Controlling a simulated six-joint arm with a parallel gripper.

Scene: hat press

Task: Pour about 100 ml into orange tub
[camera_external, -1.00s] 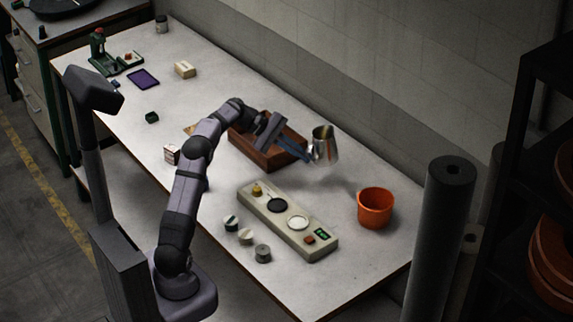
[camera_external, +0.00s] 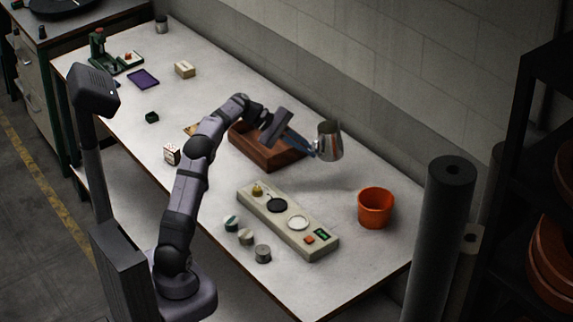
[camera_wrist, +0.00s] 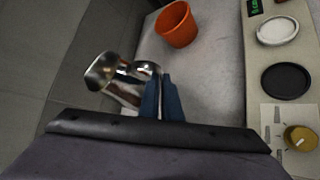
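A shiny metal jug (camera_external: 329,143) is in the air above the table, held at its side by my gripper (camera_external: 314,150). In the wrist view the jug (camera_wrist: 108,72) is beyond the blue fingers (camera_wrist: 161,95), which are close together at its handle. The jug looks slightly tilted; its contents cannot be made out. The orange tub (camera_external: 376,208) stands upright on the table, to the right of and below the jug, clear of it. The tub also shows in the wrist view (camera_wrist: 176,25). No stream of liquid shows.
A beige panel (camera_external: 268,226) with a dark disc, a white disc and a green display lies left of the tub. A wooden tray (camera_external: 246,153) is behind the arm. Several small cylinders (camera_external: 246,237) stand in front of the panel. The wall runs along the back.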

